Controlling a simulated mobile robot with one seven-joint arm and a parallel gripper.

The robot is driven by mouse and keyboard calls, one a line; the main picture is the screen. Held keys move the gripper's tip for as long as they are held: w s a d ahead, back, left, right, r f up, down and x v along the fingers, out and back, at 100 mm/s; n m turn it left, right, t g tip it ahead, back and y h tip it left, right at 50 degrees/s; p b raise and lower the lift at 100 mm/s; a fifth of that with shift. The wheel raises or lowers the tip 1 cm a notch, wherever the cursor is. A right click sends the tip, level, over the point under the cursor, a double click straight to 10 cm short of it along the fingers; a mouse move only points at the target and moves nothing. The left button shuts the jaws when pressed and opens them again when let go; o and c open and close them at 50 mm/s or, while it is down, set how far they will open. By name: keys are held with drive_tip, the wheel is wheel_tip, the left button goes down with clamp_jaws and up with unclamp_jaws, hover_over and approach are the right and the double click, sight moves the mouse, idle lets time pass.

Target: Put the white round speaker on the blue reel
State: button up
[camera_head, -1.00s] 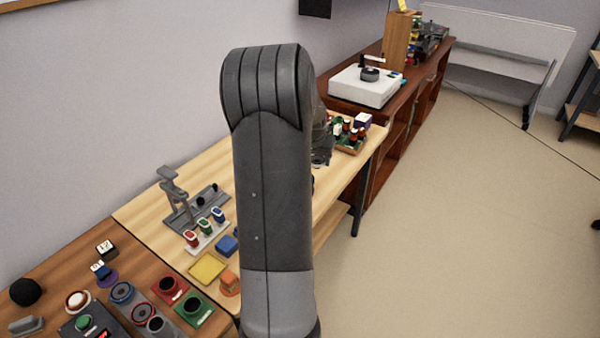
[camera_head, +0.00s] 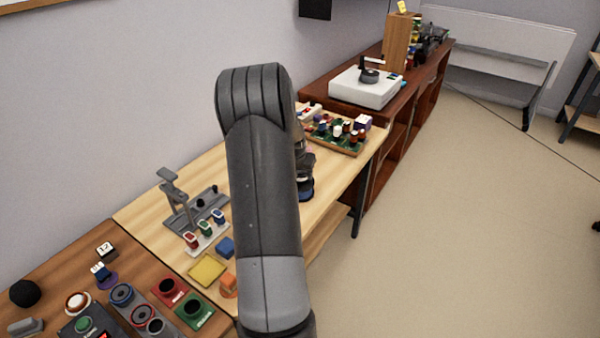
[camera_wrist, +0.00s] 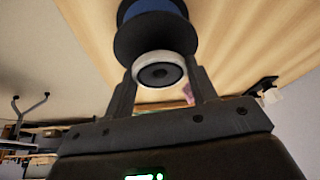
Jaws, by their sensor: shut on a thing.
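In the wrist view the white round speaker (camera_wrist: 160,74), with a dark face, sits between the two fingers of my gripper (camera_wrist: 160,68), which is shut on it. The blue reel (camera_wrist: 150,8), with a black flange, lies just beyond the speaker, and the speaker overlaps the flange's edge in the picture. I cannot tell whether they touch. In the head view the reel (camera_head: 306,190) shows partly, at the table's right side, beside my arm. My arm hides the speaker and most of my gripper there.
A tray of small parts (camera_head: 340,148) lies at the table's far end. A grey stand (camera_head: 180,205), a yellow tray (camera_head: 207,270), a blue block (camera_head: 226,246) and an orange object (camera_head: 229,286) are left of my arm. A white box (camera_head: 362,90) stands on the far cabinet.

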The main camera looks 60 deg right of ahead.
drive_tip(key=shift+f, duration=0.15)
drive_tip(key=o, duration=1)
drive_tip(key=shift+o, duration=0.2)
drive_tip(key=v, duration=1.2)
